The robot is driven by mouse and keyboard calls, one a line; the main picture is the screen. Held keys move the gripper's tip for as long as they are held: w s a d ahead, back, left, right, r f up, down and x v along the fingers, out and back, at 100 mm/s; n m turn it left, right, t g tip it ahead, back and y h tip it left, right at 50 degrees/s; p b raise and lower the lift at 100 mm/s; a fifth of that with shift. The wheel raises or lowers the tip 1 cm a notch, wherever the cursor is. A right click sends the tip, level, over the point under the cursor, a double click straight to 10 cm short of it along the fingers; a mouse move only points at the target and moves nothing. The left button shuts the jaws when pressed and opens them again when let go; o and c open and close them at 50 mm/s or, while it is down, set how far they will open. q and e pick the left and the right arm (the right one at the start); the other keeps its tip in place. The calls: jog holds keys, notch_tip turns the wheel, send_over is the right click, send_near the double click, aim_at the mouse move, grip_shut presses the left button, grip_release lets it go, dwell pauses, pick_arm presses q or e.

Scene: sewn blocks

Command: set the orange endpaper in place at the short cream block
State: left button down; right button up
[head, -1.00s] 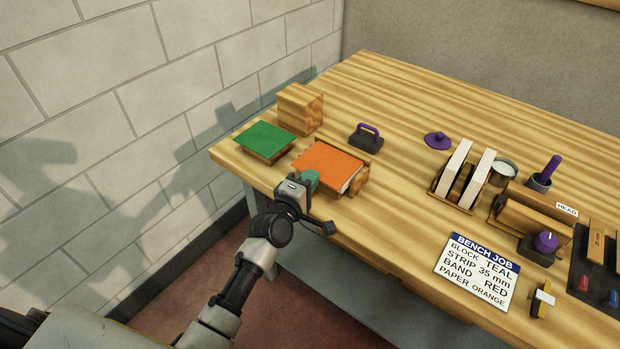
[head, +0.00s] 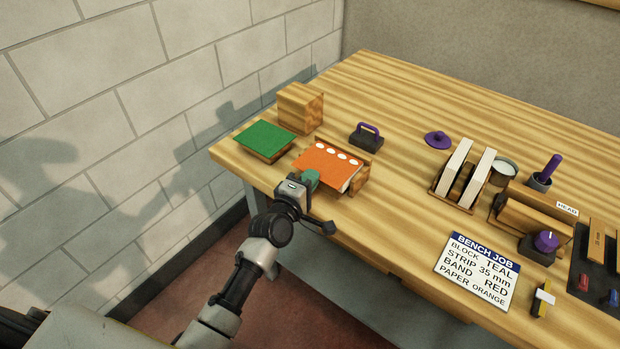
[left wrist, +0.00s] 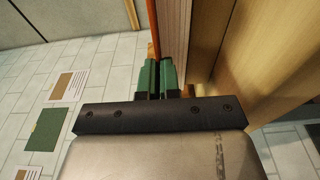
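The orange endpaper (head: 322,165) lies flat over a cream block (head: 352,184), whose pale edge shows at the right; the rest of the block is hidden. Several white ovals run along the paper's far edge. In the left wrist view the orange endpaper (left wrist: 154,28) shows edge-on beside the block's striped page edges (left wrist: 174,35). My left gripper (head: 312,178) is at the paper's near left edge. Its green fingertips (left wrist: 159,75) are close together, with the orange sheet running in between them. My right gripper is not in view.
A wooden holder (head: 360,172) stands around the block's right side. A green-topped stack (head: 265,140), wooden block (head: 300,108) and purple-handled weight (head: 367,137) are close by. Two more cream blocks (head: 480,168) stand in a rack. A job card (head: 477,271) reads paper orange. The table's far middle is clear.

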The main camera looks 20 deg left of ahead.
pick_arm(q)
jog(key=c, duration=1.3)
grip_release()
jog(key=shift+o, duration=0.2)
jog(key=shift+s, duration=0.1)
jog(key=b+v, duration=0.1)
jog(key=v, duration=0.9)
jog(key=shift+s, duration=0.3)
